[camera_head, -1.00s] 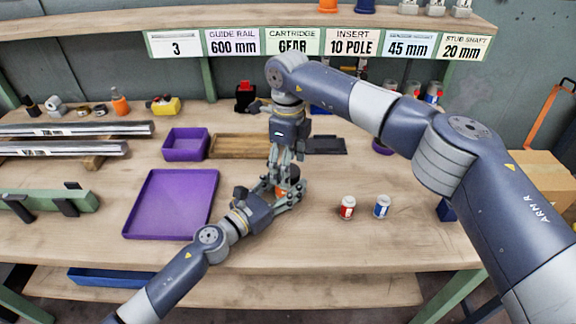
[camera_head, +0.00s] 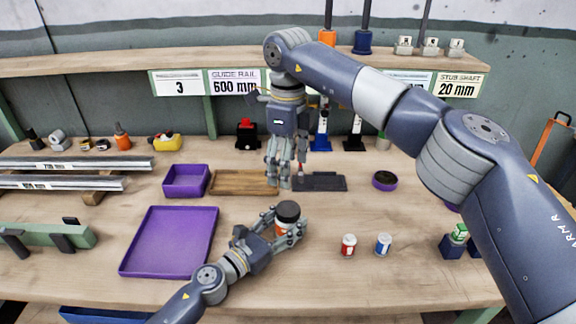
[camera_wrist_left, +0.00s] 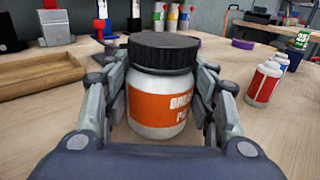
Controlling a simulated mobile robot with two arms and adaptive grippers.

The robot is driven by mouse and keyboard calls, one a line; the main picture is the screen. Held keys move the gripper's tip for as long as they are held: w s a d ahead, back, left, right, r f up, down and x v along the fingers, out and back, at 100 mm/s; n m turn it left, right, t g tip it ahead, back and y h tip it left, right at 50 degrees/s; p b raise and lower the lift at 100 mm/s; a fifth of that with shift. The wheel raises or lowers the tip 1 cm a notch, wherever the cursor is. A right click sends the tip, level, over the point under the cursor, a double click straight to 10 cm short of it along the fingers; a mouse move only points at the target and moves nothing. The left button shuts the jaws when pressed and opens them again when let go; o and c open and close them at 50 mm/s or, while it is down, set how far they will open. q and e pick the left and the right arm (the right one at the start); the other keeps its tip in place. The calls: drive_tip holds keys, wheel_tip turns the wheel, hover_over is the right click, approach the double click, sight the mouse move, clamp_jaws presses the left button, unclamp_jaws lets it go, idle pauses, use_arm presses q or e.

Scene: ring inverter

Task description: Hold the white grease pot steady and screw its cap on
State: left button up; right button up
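The white grease pot (camera_head: 281,228) with an orange label stands between the fingers of my left gripper (camera_head: 287,228), which is shut on its sides. The left wrist view shows the pot (camera_wrist_left: 162,103) upright with a finger against each side. The black ribbed cap (camera_head: 288,209) sits level on top of the pot; the cap also fills the upper middle of the left wrist view (camera_wrist_left: 163,51). My right gripper (camera_head: 284,182) points down, empty, above and behind the pot, clear of the cap. Its finger gap is unclear.
A purple tray (camera_head: 168,241) lies to the left, with a smaller purple bin (camera_head: 186,181) behind it. A wooden tray (camera_head: 244,183) lies behind the pot. A red-and-white can (camera_head: 348,246) and a blue-and-white can (camera_head: 383,245) stand to the right.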

use_arm(q)
drive_tip(key=o, duration=0.4)
drive_tip(key=shift+f, duration=0.1)
drive_tip(key=v, duration=1.2)
